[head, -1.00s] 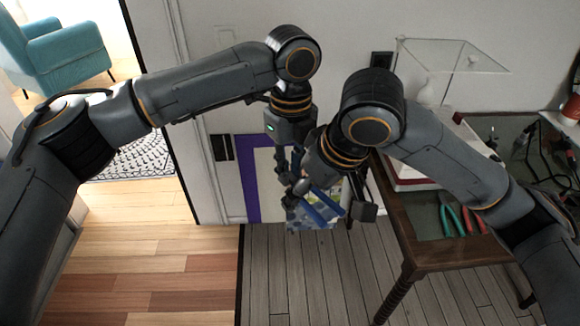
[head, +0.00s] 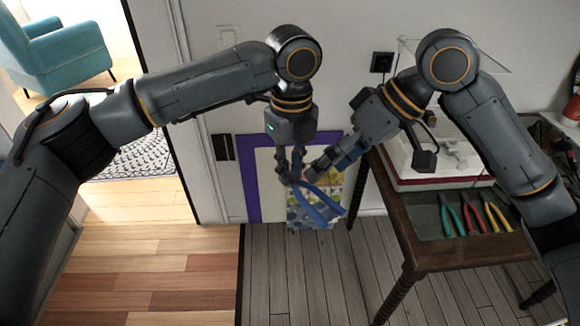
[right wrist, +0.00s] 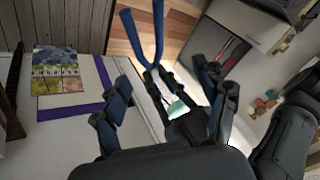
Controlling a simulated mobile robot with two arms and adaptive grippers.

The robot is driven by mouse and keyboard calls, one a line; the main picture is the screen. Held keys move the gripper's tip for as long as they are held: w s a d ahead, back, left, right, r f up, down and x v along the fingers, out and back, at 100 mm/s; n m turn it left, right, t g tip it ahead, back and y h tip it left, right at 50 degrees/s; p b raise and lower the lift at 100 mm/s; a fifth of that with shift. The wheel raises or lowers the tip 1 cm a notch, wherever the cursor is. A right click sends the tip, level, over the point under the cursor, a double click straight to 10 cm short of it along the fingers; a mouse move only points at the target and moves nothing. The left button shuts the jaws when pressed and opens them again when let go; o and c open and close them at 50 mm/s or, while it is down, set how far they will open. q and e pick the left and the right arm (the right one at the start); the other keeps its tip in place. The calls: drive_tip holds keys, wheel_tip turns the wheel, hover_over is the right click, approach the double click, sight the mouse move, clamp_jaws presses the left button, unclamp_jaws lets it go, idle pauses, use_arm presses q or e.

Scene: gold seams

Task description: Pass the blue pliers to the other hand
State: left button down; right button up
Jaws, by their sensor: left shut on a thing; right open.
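The blue pliers (head: 325,208) hang at an angle in front of a poster, handles spread down and to the right. My left gripper (head: 292,176) points down and is shut on their upper end; the jaws are partly hidden by its fingers. My right gripper (head: 328,168) is open, just right of the left gripper and close to the pliers. In the right wrist view the pliers' blue handles (right wrist: 158,40) show beyond and between the open right fingers (right wrist: 168,98); no contact with them can be made out.
A dark wooden table (head: 470,255) at the right holds several pliers, including teal (head: 446,215), red (head: 470,215) and yellow (head: 494,215) ones, and a white box-like case (head: 420,165). A teal armchair (head: 60,50) stands beyond the doorway. The floor below the grippers is clear.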

drive_tip(key=w+d+f+m+t+y, duration=0.1)
drive_tip(key=w+d+f+m+t, duration=0.15)
drive_tip(key=w+f, duration=0.6)
drive_tip(key=w+d+f+m+t+y, duration=0.1)
drive_tip(key=w+d+f+m, duration=0.3)
drive_tip(key=f, duration=0.7)
drive_tip(key=s+d+f+m+t+h, duration=0.1)
drive_tip(key=d+f+h, duration=0.15)
drive_tip(key=f, duration=1.05)
drive_tip(key=s+d+f+m+t+h, duration=0.15)
drive_tip(key=d+f, duration=0.25)
drive_tip(key=f, duration=0.8)
drive_tip(key=s+d+f+g+h, duration=0.1)
drive_tip(key=s+d+f+h, duration=0.15)
drive_tip(key=s+f, duration=0.7)
drive_tip(key=s+d+f+g+h, duration=0.1)
drive_tip(key=s+d+f+g, duration=0.15)
drive_tip(key=s+f, duration=0.65)
drive_tip(key=s+f+n, duration=0.1)
drive_tip(key=s+f, duration=0.2)
drive_tip(key=s, duration=0.6)
drive_tip(key=s+f+g, duration=0.1)
drive_tip(key=s+f, duration=0.3)
drive_tip(key=s, duration=0.6)
drive_tip(key=s+f+n+g+h, duration=0.1)
drive_tip(key=s+f, duration=0.3)
drive_tip(key=s, duration=0.6)
drive_tip(key=shift+s+a+f+n, duration=0.2)
drive_tip(key=shift+s+a+n, duration=0.05)
drive_tip(key=shift+n, duration=0.05)
